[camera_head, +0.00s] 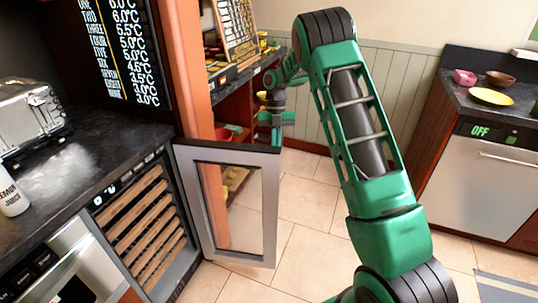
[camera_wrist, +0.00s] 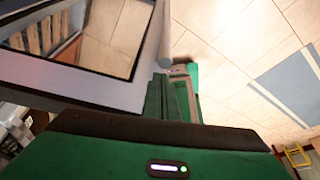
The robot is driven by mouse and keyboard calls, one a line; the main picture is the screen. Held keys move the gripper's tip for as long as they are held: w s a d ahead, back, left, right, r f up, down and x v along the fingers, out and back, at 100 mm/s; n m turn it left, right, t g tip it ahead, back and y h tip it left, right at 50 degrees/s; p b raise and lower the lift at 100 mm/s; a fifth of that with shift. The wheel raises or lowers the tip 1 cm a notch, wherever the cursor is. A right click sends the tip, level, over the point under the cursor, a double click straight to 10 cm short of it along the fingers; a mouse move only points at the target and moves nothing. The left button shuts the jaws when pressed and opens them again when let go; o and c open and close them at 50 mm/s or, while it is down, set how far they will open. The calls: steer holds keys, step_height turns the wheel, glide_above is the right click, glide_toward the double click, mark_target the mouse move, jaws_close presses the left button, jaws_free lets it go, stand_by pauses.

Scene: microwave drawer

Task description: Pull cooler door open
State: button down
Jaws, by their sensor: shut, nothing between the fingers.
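The cooler door (camera_head: 270,205) stands wide open in the head view, a grey frame around a clear pane. The open cooler (camera_head: 143,228) shows wooden-fronted racks inside at the left. My green gripper (camera_head: 277,138) is at the door's upper free corner, its fingers shut and empty. In the wrist view the shut gripper fingers (camera_wrist: 174,92) are beside the end of a grey rounded bar, likely the door handle (camera_wrist: 170,38), along the edge of the door frame (camera_wrist: 148,52). I cannot tell whether they touch it.
A dark counter (camera_head: 75,165) with a toaster (camera_head: 28,118) and a lemon juice bottle (camera_head: 10,192) is at the left. Shelves (camera_head: 232,95) stand behind the door. A dishwasher (camera_head: 485,185) is at the right. Tiled floor (camera_head: 305,230) is clear beside the door.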

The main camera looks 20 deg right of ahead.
steer(key=shift+d+r, duration=0.1)
steer(key=shift+r, duration=0.1)
steer(key=v, duration=0.9)
steer(key=shift+w+r, duration=0.2)
steer(key=shift+r, duration=0.2)
steer(key=s+d+r+m+t, duration=0.15)
steer(key=s+r+m, duration=0.35)
steer(key=s+m, duration=0.55)
steer(key=s+d+r+m+t, duration=0.15)
steer(key=s+r+m, duration=0.35)
steer(key=s+m, duration=0.55)
steer(key=s+d+f+m, duration=0.1)
steer(key=s+f+m, duration=0.1)
steer(key=s+m, duration=0.6)
steer(key=s+d+f+m+h, duration=0.1)
steer(key=s+d+f+m, duration=0.1)
steer(key=s+m, duration=0.7)
steer(key=s+f, duration=0.1)
steer(key=s, duration=0.7)
steer(key=shift+f+t, duration=0.25)
steer(key=shift+t, duration=0.15)
steer(key=shift+s, duration=0.1)
